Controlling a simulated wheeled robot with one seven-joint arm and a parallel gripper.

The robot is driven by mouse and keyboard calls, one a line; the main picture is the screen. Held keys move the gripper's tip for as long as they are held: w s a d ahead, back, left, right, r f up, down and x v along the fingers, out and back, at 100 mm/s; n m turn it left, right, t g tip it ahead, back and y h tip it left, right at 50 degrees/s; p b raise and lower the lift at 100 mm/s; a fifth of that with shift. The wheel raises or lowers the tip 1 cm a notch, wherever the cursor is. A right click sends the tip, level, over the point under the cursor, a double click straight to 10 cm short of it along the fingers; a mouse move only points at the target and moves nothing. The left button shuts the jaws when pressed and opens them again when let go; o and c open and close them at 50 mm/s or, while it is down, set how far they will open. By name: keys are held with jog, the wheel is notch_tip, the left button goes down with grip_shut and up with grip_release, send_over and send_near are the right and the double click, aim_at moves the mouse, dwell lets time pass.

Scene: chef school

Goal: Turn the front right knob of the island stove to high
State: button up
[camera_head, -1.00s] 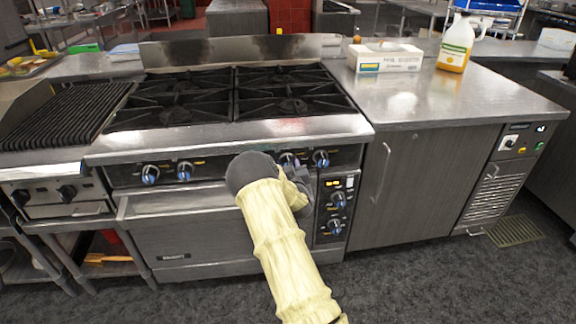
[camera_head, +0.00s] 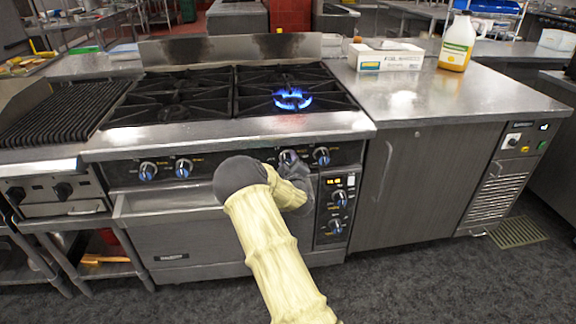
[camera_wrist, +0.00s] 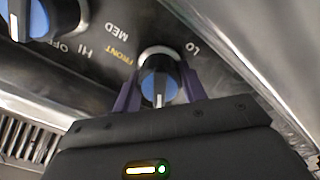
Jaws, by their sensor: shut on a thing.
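The island stove (camera_head: 225,130) stands ahead with a row of blue-faced knobs along its front. My gripper (camera_wrist: 160,85) is shut on the front knob (camera_wrist: 158,68), which is labelled FRONT in the wrist view; its fingers sit on both sides of it. In the head view this knob (camera_head: 288,157) is third from the left, partly hidden by my gripper (camera_head: 291,170). Its white pointer line points down in the wrist picture; LO, MED and HI are printed nearby. A blue flame (camera_head: 292,99) burns at the right front burner.
Another knob (camera_head: 321,155) is close to the right of my gripper, and it shows at upper left in the wrist view (camera_wrist: 42,18). An oven control panel (camera_head: 335,207) is below. The metal counter (camera_head: 420,100) holds a box (camera_head: 388,57) and a jug (camera_head: 457,45).

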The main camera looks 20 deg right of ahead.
jog(key=shift+n, duration=0.5)
jog(key=shift+a, duration=0.1)
jog(key=o, duration=1)
jog(key=shift+c, duration=0.2)
jog(key=shift+s, duration=0.1)
jog(key=v, duration=1.7)
jog(key=shift+s, duration=0.1)
